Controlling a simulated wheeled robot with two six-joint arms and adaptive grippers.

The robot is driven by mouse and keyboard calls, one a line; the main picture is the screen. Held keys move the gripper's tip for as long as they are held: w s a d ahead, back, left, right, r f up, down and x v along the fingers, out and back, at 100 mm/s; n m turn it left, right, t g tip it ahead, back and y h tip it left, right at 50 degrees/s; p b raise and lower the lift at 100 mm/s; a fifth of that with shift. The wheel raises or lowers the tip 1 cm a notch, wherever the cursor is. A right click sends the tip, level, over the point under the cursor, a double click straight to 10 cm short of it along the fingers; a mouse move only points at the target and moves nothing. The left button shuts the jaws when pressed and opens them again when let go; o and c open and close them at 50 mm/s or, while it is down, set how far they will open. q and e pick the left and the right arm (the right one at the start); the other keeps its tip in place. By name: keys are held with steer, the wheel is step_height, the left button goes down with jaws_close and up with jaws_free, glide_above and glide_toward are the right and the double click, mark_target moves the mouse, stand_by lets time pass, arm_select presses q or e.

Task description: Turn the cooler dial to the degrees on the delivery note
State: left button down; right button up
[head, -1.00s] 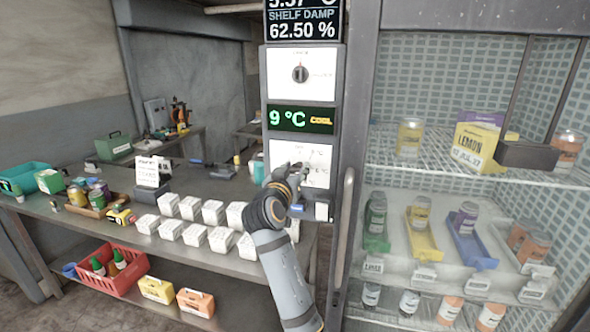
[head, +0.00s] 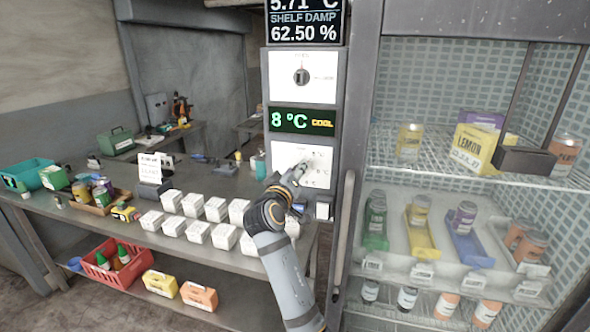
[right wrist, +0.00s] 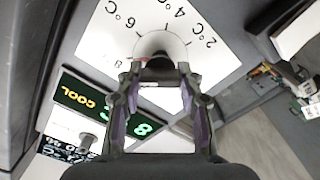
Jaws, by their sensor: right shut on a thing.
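The cooler dial is a round knob (right wrist: 160,48) on a white plate (right wrist: 105,35) marked 2, 4, 6 and 8 °C in the right wrist view. My right gripper (right wrist: 158,75) is shut on the knob. In the head view my right gripper (head: 294,174) covers much of the plate and hides the knob. The green display (head: 302,121) above it reads 8 °C COOL. A delivery note (head: 150,168) stands on the bench; its print is too small to read. My left gripper is not in view.
An upper knob (head: 302,77) sits on another white plate above the display. The glass-door cooler (head: 470,190) with jars is on the right. A steel bench (head: 110,240) with several white boxes is on the left.

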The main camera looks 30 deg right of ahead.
mark_target(299, 131)
steer(key=shift+f, duration=0.1)
stand_by(0.3)
steer(key=o, duration=1.2)
steer(key=shift+w+d, duration=0.1)
steer(key=shift+d, duration=0.05)
steer(key=shift+r, duration=0.2)
step_height(299, 131, up, 10)
steer(key=shift+f, duration=0.2)
